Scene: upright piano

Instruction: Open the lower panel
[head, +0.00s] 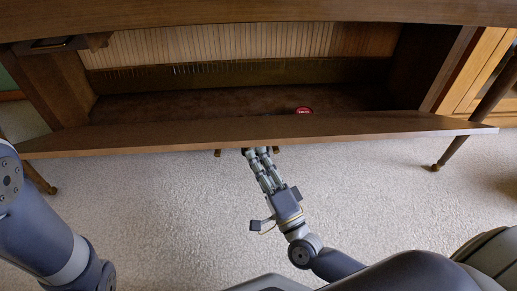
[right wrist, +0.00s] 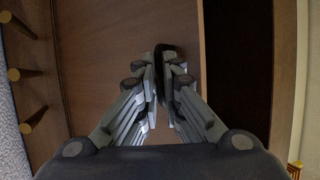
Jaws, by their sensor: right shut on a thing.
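The lower panel (head: 120,138) is a long brown wooden board, tilted out from the piano at its top edge so the inside shows above it. My right gripper (head: 260,152) reaches up to the middle of the panel's front face. In the right wrist view the panel (right wrist: 100,50) fills the middle, and my right gripper (right wrist: 162,88) is shut on a dark handle (right wrist: 166,48) near the panel's edge. The fingers hide part of the handle. My left arm shows at the left of the head view, but its gripper is out of frame.
The opening shows a floor (head: 200,104) with a red round item (head: 304,111) and a ribbed wooden back (head: 220,42). A piano leg (head: 462,138) stands at the right, beside a lighter wooden cabinet (head: 480,70). Pale carpet (head: 380,190) lies clear in front.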

